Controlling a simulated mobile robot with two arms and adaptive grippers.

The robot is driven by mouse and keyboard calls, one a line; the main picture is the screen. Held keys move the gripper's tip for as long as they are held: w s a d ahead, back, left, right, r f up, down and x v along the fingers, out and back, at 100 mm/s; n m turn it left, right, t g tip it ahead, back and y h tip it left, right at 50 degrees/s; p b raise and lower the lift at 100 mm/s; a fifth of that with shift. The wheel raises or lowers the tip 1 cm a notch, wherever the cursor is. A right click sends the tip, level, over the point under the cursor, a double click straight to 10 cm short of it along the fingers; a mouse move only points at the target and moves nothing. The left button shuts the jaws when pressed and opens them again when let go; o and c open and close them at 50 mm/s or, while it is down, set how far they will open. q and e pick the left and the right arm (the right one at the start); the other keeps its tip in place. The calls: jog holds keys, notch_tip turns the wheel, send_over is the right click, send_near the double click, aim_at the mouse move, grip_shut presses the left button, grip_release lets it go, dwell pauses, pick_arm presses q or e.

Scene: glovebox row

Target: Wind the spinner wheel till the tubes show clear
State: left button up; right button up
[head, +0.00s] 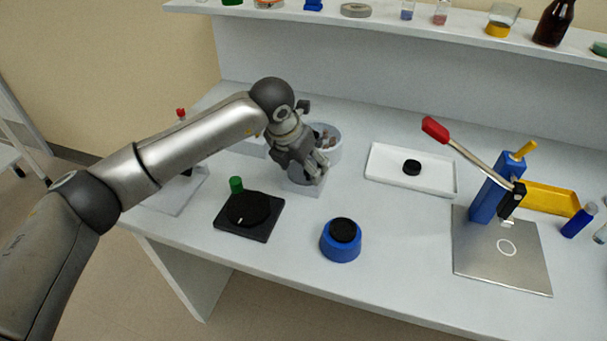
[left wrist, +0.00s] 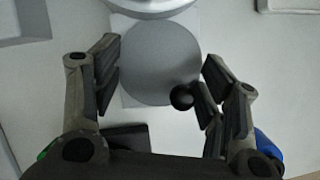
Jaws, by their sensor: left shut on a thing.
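The spinner is a round grey bowl (head: 334,152) on the bench, with small tubes (head: 326,138) in it; their contents are too small to judge. Its wheel is a flat grey disc (left wrist: 155,62) with a black ball knob (left wrist: 182,97) near its rim, on the right in the left wrist view. My left gripper (head: 318,172) is over the wheel in the head view and hides most of it. The knob is beside the right finger. My right gripper is not in view.
A black turntable with a green knob (head: 236,185) and a blue pot with a black top (head: 341,240) stand in front. A white tray (head: 385,186) with a black puck and a blue lever press (head: 488,190) stand to the right. A shelf runs above.

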pick_arm(q)
jog(key=shift+a+f+m+g+h+b, duration=0.1)
jog(key=shift+f+m+g+h+b, duration=0.15)
jog(key=shift+m+b, duration=0.4)
jog(key=shift+a+f+m+g+h+b, duration=0.15)
jog(key=shift+f+m+g+b, duration=0.15)
jog(key=shift+m, duration=0.65)
jog(key=shift+d+r, duration=0.1)
jog(key=o, duration=0.8)
jog(key=shift+c, duration=0.2)
jog(key=o, duration=0.5)
jog(key=shift+w+d, duration=0.15)
jog(key=shift+c, duration=0.2)
jog(key=shift+r, duration=0.1)
jog(key=shift+r, duration=0.1)
jog(key=shift+r, duration=0.2)
jog(key=v, duration=1.1)
jog(key=shift+a+r, duration=0.25)
